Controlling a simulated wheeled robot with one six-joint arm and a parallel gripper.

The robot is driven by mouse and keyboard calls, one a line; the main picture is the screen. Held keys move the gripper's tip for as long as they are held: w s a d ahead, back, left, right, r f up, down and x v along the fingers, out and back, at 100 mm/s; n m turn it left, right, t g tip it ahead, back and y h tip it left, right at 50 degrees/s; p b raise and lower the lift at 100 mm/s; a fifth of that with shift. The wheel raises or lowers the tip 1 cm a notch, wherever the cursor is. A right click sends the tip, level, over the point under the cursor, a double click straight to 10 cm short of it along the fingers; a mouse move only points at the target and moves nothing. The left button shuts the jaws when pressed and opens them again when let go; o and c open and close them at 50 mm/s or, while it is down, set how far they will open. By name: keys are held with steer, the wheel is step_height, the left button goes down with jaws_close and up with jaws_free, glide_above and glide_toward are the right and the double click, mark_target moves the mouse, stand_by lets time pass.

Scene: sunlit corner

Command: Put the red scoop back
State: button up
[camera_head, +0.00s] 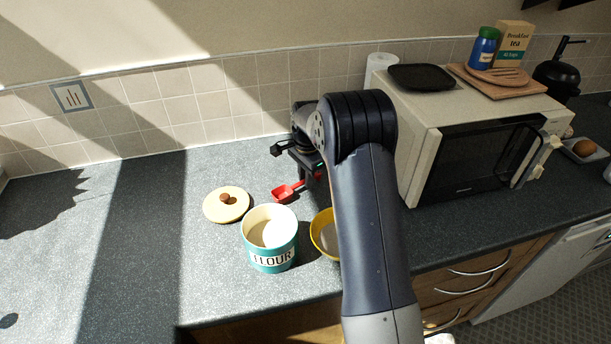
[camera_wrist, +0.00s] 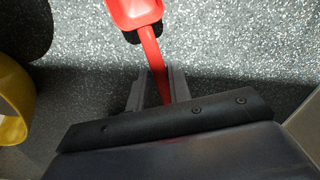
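The red scoop (camera_head: 288,191) shows in front of the dark gripper, just behind the flour canister. In the wrist view, its red bowl (camera_wrist: 136,12) is at the top and its handle runs down between the two grey fingers. My gripper (camera_wrist: 157,88) looks shut on this handle, with a finger close against each side. In the head view, my gripper (camera_head: 306,177) is partly hidden by my own arm. The teal FLOUR canister (camera_head: 271,257) stands open with pale flour inside. Whether the scoop touches the counter is hard to tell.
A cream lid (camera_head: 226,205) with a brown knob lies left of the canister. A yellow bowl (camera_head: 322,235) stands right of it, partly behind my arm. A microwave (camera_head: 412,143) is at the right. The counter (camera_head: 150,250) at left is clear.

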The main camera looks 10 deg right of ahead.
steer(key=o, duration=0.3)
step_height(320, 180, up, 12)
steer(key=b, duration=0.1)
steer(key=shift+s+r, duration=0.2)
